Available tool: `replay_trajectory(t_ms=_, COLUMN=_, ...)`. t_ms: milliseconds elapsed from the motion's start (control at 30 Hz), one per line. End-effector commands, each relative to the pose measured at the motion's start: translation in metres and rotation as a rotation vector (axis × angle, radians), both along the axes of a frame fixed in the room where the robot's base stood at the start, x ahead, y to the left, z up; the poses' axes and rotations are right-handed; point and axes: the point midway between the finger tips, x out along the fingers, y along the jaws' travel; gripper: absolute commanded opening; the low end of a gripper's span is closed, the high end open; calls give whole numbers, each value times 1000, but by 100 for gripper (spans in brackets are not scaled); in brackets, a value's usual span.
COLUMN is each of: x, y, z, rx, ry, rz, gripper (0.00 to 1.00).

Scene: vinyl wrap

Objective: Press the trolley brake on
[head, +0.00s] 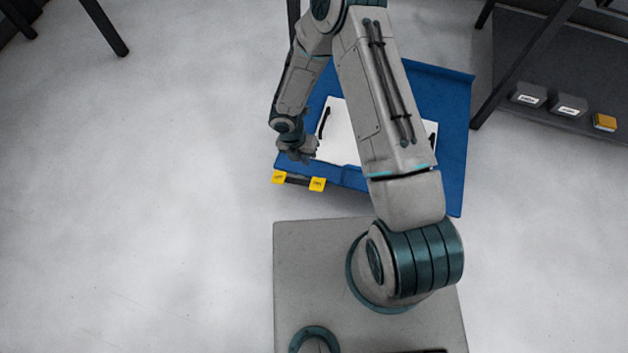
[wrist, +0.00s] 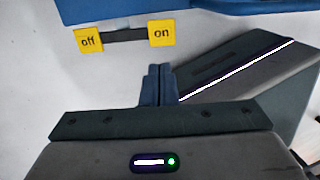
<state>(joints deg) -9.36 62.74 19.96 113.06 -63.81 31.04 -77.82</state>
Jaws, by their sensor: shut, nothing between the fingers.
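The trolley (head: 452,130) is blue, with a white panel on its top, and stands in front of my base. On its near edge is the brake, a dark bar (head: 297,181) between two yellow pads. The left pad (head: 279,177) is labelled "off" in the wrist view (wrist: 89,41), and the right pad (head: 317,184) is labelled "on" there (wrist: 162,34). My gripper (wrist: 158,70) is shut and empty. In the wrist view its fingertips show just below the "on" pad, with a gap between them. In the head view my gripper (head: 300,156) is above the trolley's near left edge, close to the pads.
A dark shelf (head: 560,60) stands at the right, with two grey boxes (head: 528,94) and a yellow box (head: 604,122) on it. Dark legs (head: 105,28) show at the top left. The pale floor (head: 140,200) at the left is clear.

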Motion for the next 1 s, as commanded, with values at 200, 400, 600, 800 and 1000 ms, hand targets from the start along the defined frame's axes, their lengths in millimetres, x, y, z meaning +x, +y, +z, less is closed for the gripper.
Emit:
replay_trajectory(t_ms=200, x=0, y=0, z=0, rx=-1, ry=-2, rz=-3, gripper=0)
replay_trajectory(t_ms=400, x=-1, y=-4, z=-19, rx=-1, ry=0, rz=-3, gripper=0)
replay_trajectory(t_ms=600, x=-5, y=-13, z=-61, rx=-2, ry=1, rz=-3, gripper=0)
replay_trajectory(t_ms=800, x=-8, y=-22, z=-101, rx=-2, ry=0, rz=-4, gripper=0)
replay_trajectory(t_ms=1000, x=-10, y=-27, z=-128, rx=0, ry=-1, rz=-5, gripper=0)
